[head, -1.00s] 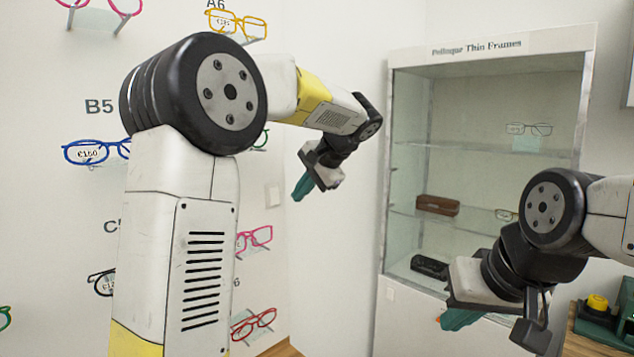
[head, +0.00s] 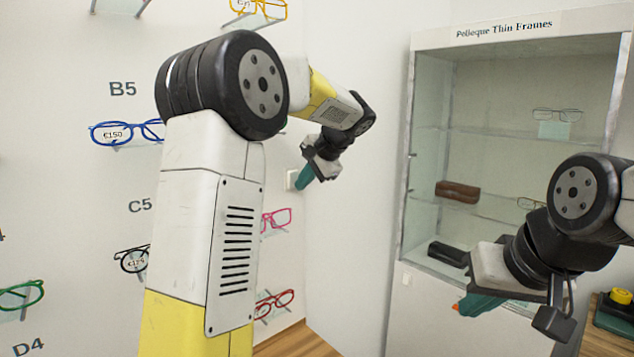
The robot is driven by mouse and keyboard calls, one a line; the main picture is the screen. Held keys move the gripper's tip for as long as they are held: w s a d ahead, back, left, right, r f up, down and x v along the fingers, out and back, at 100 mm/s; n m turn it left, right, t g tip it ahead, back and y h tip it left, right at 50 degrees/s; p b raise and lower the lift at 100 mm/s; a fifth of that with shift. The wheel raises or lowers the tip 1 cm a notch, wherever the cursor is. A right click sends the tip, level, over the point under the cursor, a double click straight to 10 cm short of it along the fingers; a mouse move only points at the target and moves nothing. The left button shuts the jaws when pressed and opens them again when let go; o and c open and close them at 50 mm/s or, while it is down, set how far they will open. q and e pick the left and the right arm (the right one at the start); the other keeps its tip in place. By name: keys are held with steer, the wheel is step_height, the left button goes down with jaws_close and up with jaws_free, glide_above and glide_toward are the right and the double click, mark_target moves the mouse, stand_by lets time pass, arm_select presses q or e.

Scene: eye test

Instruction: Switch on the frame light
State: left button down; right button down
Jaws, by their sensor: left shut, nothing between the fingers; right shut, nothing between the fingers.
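A small white switch plate (head: 291,179) is on the white wall, near the corner beside the glasses display. I cannot tell its label or whether it is on. My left gripper (head: 303,179) has teal fingers, is shut and empty, and points down just right of the plate, overlapping its right edge in the picture. Whether it touches the plate cannot be told. My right gripper (head: 478,304) is shut and empty in front of the glass cabinet's lower part.
The glass cabinet (head: 408,150), headed "Pelleque Thin Frames", stands at the right with a brown case (head: 458,191) and a black case (head: 449,254). Blue glasses (head: 126,132) and other frames project from the left wall. A yellow-topped green object (head: 618,308) is at lower right.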

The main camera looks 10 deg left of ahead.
arm_select(q)
steer(key=shift+r, duration=0.1)
steer(key=shift+r, duration=0.8)
